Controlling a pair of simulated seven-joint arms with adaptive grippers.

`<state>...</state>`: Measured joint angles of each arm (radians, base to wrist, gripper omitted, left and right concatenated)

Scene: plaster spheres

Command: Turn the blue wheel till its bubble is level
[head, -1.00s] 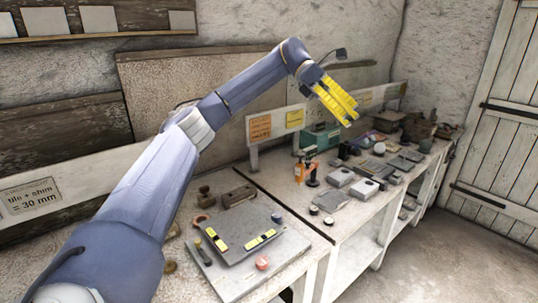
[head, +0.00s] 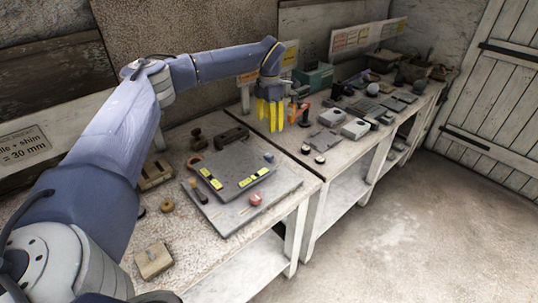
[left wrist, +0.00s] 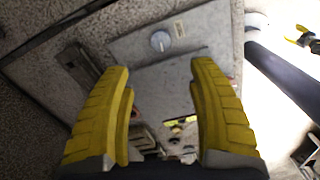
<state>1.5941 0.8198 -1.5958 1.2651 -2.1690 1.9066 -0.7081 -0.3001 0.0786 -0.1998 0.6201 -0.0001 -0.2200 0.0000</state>
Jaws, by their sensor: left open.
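The blue wheel (head: 268,157) is a small round knob at the far right corner of a grey tilting plate (head: 232,170) on the bench. A round grey-blue knob, which looks like it, shows beyond my fingertips in the left wrist view (left wrist: 160,40). Two yellow bubble vials (head: 210,178) (head: 254,177) lie on the plate; their bubbles are too small to read. A red wheel (head: 255,199) sits at the near edge. My left gripper (head: 270,128) is open and empty, pointing down above and beyond the blue wheel, apart from it. My right gripper is out of view.
A dark-handled tool (head: 195,190) lies along the plate's left side. A dark block (head: 232,135) stands behind. Small blocks and tools (head: 355,128) crowd the bench to the right.

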